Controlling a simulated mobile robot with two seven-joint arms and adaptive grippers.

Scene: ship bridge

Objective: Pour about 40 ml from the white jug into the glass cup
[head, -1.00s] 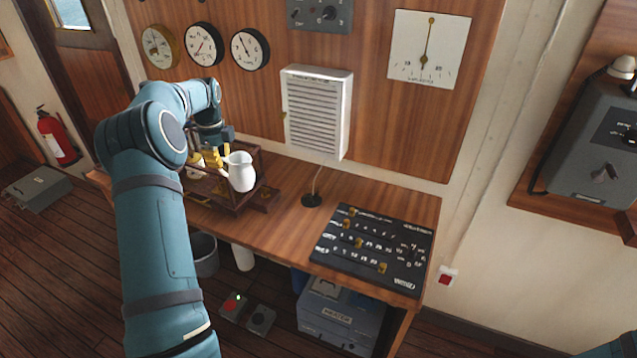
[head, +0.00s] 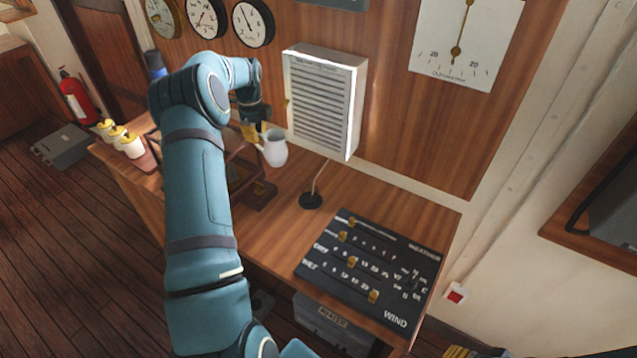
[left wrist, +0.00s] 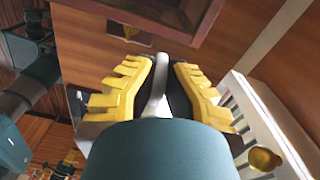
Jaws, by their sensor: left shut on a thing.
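The white jug (head: 274,150) is in my left gripper (head: 252,133), which is shut on its handle. In the head view the jug looks upright and shows in front of the panel, above the right end of the wooden rack (head: 262,192). In the left wrist view the yellow fingers (left wrist: 158,88) close on the white handle (left wrist: 157,100) from both sides. I cannot make out the glass cup in either view; my left arm covers part of the desk and rack. Yellow parts at the bottom edge of the head view look like my right gripper (head: 462,352), mostly cut off.
The wooden desk (head: 285,228) carries a black slider board (head: 370,268) at the right and a small dark round base (head: 311,200). A white louvred box (head: 322,100) hangs close to the jug's right. Several white items with yellow tops (head: 120,138) stand at the desk's left end.

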